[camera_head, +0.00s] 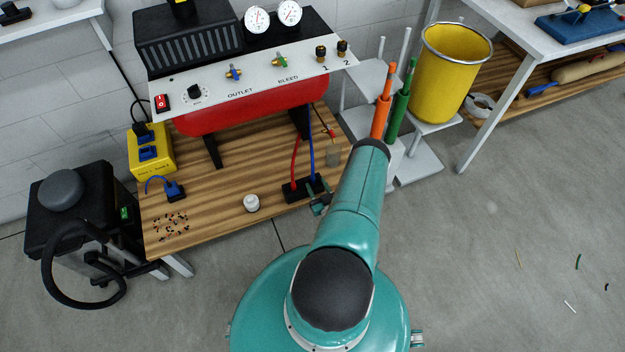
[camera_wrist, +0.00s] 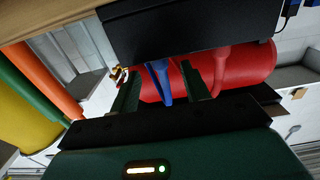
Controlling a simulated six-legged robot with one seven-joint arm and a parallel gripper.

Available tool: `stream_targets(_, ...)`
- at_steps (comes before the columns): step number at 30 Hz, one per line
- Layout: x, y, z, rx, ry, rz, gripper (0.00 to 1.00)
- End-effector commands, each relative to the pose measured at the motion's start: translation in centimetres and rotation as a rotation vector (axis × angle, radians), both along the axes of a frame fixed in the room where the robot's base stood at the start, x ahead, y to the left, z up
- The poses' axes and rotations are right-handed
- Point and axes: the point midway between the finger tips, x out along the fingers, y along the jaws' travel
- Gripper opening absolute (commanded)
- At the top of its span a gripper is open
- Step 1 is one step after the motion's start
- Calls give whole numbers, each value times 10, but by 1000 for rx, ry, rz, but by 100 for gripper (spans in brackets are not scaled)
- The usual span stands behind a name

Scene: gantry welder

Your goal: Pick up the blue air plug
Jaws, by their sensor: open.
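The blue air plug (camera_head: 312,162) stands upright beside a red one (camera_head: 295,160) in a black block (camera_head: 296,191) on the wooden bench. In the wrist view the scene is upside down, and the blue plug (camera_wrist: 161,80) hangs from the black block (camera_wrist: 185,35). My gripper (camera_wrist: 160,90) is open, with one green finger on each side of the blue plug; I cannot tell whether either touches it. The red plug (camera_wrist: 222,65) is just beyond the right finger. In the head view my gripper (camera_head: 319,205) is at the block's front right, mostly hidden by my arm.
A red tank (camera_head: 250,107) under a gauge panel (camera_head: 255,80) stands behind the block. A white round piece (camera_head: 251,203) and a blue electrical plug (camera_head: 174,190) lie to the left. Orange (camera_head: 382,105) and green (camera_head: 398,115) rods and a yellow bin (camera_head: 450,75) are at right.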

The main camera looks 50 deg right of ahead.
Motion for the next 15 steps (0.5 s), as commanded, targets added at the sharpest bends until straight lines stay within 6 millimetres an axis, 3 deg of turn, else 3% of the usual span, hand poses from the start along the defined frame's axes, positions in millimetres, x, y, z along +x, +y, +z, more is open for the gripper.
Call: stream_targets(15, 53, -31, 1, 0, -1, 0, 46)
